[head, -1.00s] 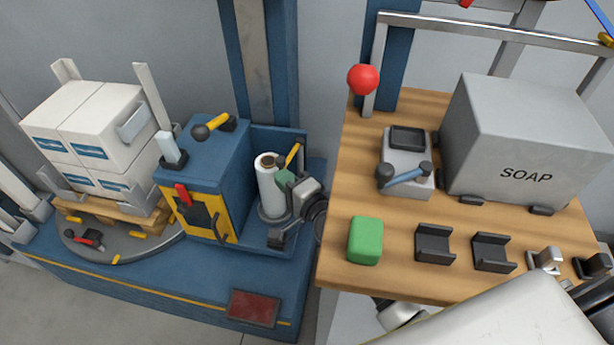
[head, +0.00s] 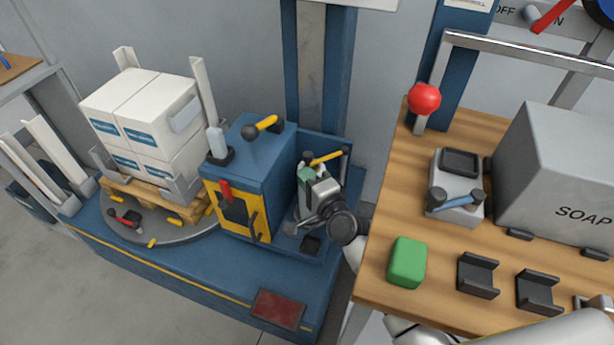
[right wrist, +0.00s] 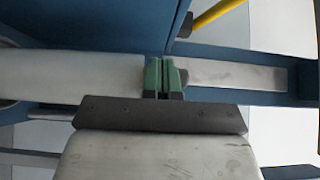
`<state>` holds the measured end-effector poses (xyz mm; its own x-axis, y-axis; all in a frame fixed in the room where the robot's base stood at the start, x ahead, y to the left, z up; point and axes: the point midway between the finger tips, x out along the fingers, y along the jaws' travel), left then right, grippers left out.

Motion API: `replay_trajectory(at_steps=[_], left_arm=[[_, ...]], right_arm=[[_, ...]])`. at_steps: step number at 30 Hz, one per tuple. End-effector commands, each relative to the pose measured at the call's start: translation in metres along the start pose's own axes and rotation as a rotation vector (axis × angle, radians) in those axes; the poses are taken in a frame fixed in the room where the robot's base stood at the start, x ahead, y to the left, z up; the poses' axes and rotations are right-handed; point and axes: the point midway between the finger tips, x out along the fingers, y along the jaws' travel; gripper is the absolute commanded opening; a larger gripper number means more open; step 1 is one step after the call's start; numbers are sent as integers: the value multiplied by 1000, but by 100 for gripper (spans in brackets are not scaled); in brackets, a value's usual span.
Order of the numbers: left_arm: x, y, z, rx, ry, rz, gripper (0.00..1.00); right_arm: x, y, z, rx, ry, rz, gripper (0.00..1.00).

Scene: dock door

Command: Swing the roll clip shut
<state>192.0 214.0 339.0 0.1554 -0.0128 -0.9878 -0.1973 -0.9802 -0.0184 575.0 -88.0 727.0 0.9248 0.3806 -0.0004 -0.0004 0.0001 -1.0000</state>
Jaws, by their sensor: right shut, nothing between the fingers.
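The yellow bar that looks like the roll clip (head: 326,158) is behind my right gripper in the head view, lying nearly level with a dark piece at its right end. A yellow bar also shows at the top of the right wrist view (right wrist: 215,14). My right gripper (head: 305,173) is shut and empty, its green fingertips together just in front of the bar; contact is unclear. The white film roll (right wrist: 70,75) is left of the fingertips in the right wrist view. In the head view my gripper mostly hides the roll.
The blue wrapper housing (head: 250,150) stands left of my gripper, with a turntable (head: 150,228) and stacked boxes (head: 140,115) beyond. A wooden bench (head: 385,290) is on the right, holding a green block (head: 407,262) and a grey SOAP box (head: 560,165).

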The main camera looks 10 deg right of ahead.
Motion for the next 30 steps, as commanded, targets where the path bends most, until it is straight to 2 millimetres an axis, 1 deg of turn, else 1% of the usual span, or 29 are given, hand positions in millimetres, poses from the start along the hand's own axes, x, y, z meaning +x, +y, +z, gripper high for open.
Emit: replay_trajectory(at_steps=[8, 11, 14, 21, 24, 27, 30], left_arm=[[1, 0, 1, 0, -2, 0, 99], [0, 0, 1, 0, -1, 0, 99], [0, 0, 1, 0, 3, 0, 99], [7, -1, 12, 1, -4, -1, 99], [8, -2, 14, 1, -8, -2, 99], [9, -2, 13, 2, -6, -2, 99], [9, -1, 11, 2, -3, -1, 99]], right_arm=[[0, 0, 0, 0, 0, 0, 0], [-4, 0, 0, -1, 0, 1, 0], [-16, 1, 0, 0, 1, 2, 0], [-65, 1, 0, -1, 0, 3, 0], [-83, 1, 0, -1, 0, 2, 0], [-96, 1, 0, -1, 0, 2, 0], [-104, 1, 0, -1, 0, 2, 0]])
